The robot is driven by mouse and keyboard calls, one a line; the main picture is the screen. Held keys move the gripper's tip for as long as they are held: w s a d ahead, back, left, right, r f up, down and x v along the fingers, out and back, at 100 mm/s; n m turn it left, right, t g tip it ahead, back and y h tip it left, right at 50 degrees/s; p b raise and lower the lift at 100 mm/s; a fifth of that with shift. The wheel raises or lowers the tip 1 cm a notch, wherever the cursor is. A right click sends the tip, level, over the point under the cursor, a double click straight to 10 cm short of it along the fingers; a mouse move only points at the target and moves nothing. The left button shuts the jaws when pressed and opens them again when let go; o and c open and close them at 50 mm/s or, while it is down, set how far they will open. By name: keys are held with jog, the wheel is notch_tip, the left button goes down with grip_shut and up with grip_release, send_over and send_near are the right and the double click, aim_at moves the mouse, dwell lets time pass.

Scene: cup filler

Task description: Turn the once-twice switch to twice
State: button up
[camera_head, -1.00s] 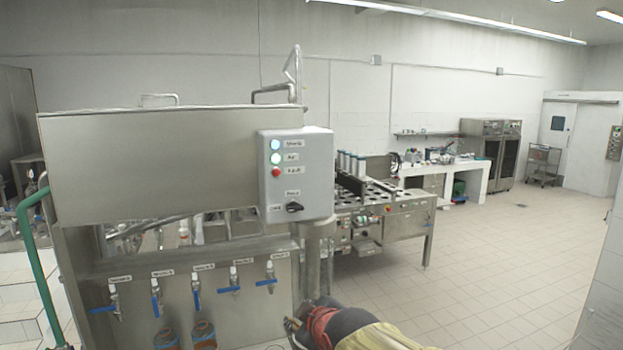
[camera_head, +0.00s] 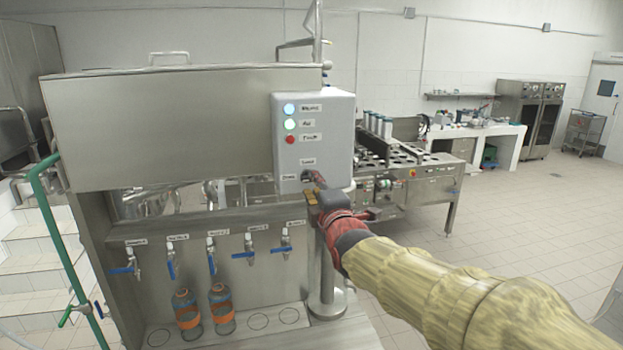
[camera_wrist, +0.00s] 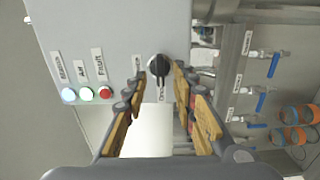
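The once-twice switch is a black knob (camera_wrist: 158,65) on the grey control box (camera_head: 338,120). In the wrist view its handle lies upright in the picture, in line with the label below it (camera_wrist: 161,94); another label (camera_wrist: 137,62) sits to its left. The label lettering is too small to read surely. My gripper (camera_wrist: 160,75) is open, with one finger to each side just below the knob, and nothing is held. I cannot tell whether the fingers touch the knob. In the head view my gripper (camera_head: 316,194) is at the box's lower part and partly hides the knob.
Blue, green and red lights or buttons (camera_head: 290,124) are on the same box. Blue-handled taps (camera_head: 249,247) line the machine front below, with two orange-banded bottles (camera_head: 222,309) under them. A vertical metal post (camera_head: 326,270) stands below the box. Floor to the right is open.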

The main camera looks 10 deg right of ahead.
jog(key=shift+w+p, duration=0.35)
jog(key=shift+w, duration=1.2)
jog(key=shift+c, duration=0.3)
grip_shut()
